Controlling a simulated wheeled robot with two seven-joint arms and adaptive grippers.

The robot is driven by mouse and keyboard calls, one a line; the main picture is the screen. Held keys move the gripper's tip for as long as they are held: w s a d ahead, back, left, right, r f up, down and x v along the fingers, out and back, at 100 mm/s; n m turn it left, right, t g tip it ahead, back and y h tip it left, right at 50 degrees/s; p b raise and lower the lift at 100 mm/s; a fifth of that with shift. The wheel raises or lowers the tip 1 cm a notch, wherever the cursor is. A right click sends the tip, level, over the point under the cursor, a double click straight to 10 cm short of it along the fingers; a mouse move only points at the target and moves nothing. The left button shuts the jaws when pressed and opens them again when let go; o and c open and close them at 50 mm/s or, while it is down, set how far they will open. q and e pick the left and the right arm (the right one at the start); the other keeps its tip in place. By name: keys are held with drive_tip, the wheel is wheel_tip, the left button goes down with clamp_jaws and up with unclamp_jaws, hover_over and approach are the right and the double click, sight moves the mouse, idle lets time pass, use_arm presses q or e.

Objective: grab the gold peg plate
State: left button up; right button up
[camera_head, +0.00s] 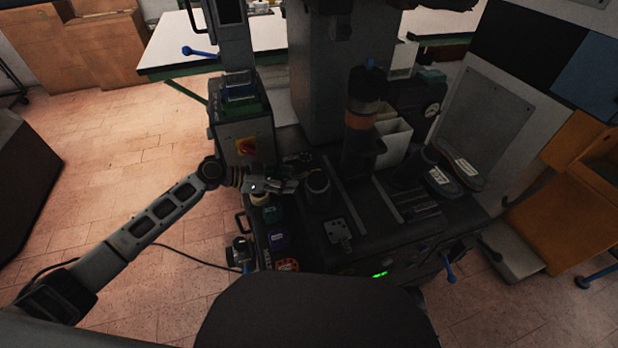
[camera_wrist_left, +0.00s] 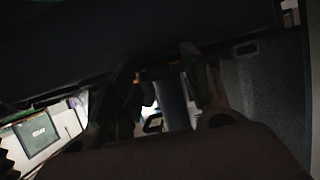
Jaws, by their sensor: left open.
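No plate of a clear gold colour stands out in the dim head view. A small greyish plate with dark dots (camera_head: 338,231), which may be pegs or holes, lies on the dark machine bed. My left gripper (camera_head: 290,184) is open over the bed's left side, behind and left of that plate and apart from it. In the left wrist view, the open fingers (camera_wrist_left: 168,92) show dark at the middle, with no plate visible between them. My right gripper is not in view.
A dark cylinder (camera_head: 317,188) stands just right of my left gripper. Green (camera_head: 272,214) and purple (camera_head: 279,241) boxes and an orange round part (camera_head: 287,265) line the bed's left edge. A control box with a red switch (camera_head: 246,146) stands behind. A tall orange-banded column (camera_head: 361,120) rises at the back.

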use_arm(q)
drive_tip(key=shift+w+d+f, duration=0.1)
drive_tip(key=shift+d+f, duration=0.05)
drive_tip(key=shift+d, duration=0.15)
clamp_jaws()
idle(0.5)
